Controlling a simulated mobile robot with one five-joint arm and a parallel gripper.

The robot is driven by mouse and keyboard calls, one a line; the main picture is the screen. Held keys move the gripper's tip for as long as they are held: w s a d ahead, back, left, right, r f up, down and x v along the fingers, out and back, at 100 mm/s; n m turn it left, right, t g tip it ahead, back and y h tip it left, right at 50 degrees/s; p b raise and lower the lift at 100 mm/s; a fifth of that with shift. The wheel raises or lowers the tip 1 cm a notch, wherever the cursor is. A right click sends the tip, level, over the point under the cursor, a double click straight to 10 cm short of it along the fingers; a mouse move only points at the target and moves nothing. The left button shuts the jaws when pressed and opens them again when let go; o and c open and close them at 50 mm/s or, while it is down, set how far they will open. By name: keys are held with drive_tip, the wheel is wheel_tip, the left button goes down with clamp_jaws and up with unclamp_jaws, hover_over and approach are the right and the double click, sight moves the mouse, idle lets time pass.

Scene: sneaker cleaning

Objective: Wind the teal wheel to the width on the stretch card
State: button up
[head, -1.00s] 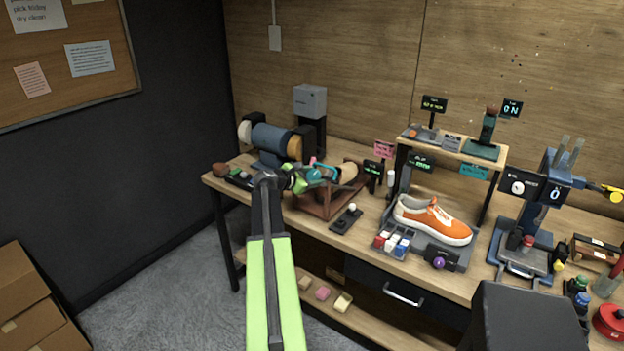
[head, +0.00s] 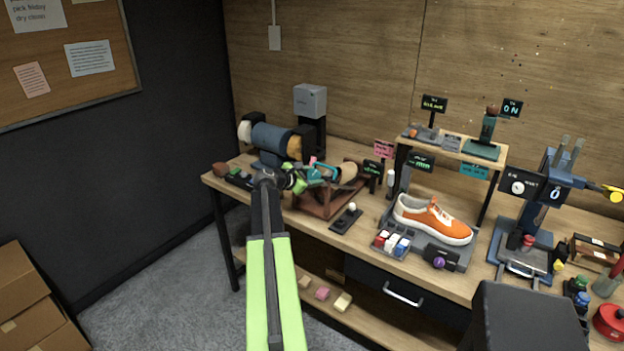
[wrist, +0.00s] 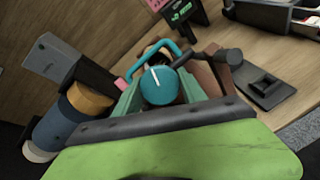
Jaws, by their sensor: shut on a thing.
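The teal wheel (wrist: 158,86) is a round knob with a white line on its face, beside a teal loop handle. In the wrist view it sits between the green fingers of my gripper (wrist: 160,95), which is shut on it. In the head view my gripper (head: 293,180) is at the brown stretcher stand (head: 325,205), and the teal part (head: 322,172) shows just past it. A pink card (head: 383,149) stands behind, with a small dark display with green digits (head: 373,168) below it; the writing on both is too small to read.
A blue roller machine (head: 272,138) stands behind left of my gripper. An orange sneaker (head: 432,219) rests on a grey stand further right.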

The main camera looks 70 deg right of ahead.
drive_tip(key=shift+w+d+r, duration=0.1)
drive_tip(key=shift+w+r, duration=0.05)
idle(0.7)
drive_tip(key=o, duration=1.4)
drive_tip(key=shift+c, duration=0.2)
drive_tip(key=p+v, duration=0.6)
drive_tip(key=v, duration=1.1)
drive_tip(key=shift+a, duration=0.3)
